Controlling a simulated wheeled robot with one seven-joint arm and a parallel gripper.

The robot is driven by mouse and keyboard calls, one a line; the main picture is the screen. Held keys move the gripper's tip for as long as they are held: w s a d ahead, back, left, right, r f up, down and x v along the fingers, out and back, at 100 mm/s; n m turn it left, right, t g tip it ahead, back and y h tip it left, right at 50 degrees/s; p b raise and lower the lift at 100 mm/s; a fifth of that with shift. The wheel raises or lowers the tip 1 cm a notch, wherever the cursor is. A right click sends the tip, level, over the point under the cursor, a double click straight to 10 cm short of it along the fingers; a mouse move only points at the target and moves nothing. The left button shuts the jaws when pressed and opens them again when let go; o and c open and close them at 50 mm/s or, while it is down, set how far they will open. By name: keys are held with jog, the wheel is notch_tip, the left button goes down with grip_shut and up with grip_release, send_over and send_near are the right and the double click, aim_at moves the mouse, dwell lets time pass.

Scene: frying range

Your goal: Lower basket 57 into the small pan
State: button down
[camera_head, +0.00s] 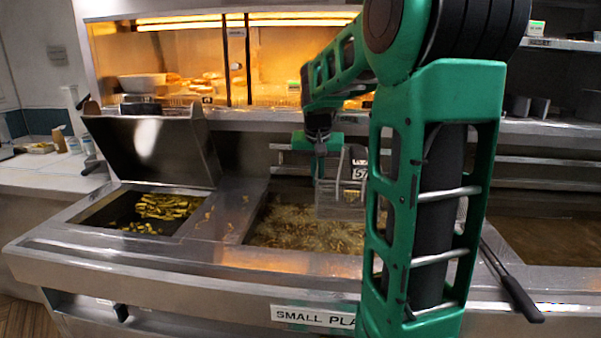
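Basket 57 (333,195) is a wire basket with a "57" tag at its upper right. It hangs from my gripper (319,168), over the back right part of the small pan (262,246). My gripper looks shut on the basket's upper wire frame, though the fingertips are small and hard to make out. The small pan holds bubbling brown oil, and a sign reading "SMALL PLA…" is on the front below it. My arm hides the basket's right side and the pan's right part. I cannot tell whether the basket's bottom touches the oil.
Left of the pan, a fryer well (93,215) holds yellow fries, with a raised metal lid (155,148) behind it. A long black handle (516,290) lies over the front edge at the right. A lit warming cabinet (186,50) stands behind.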

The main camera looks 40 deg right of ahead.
notch_tip(320, 180, down, 21)
jog(key=shift+w, duration=0.35)
dwell(1.3)
jog(key=shift+f, duration=0.7)
dwell(0.5)
jog(key=c, duration=1.9)
grip_release()
jog(key=shift+c, duration=0.2)
jog(key=v, duration=1)
jog(key=shift+a+r, duration=0.2)
jog(key=shift+r, duration=0.05)
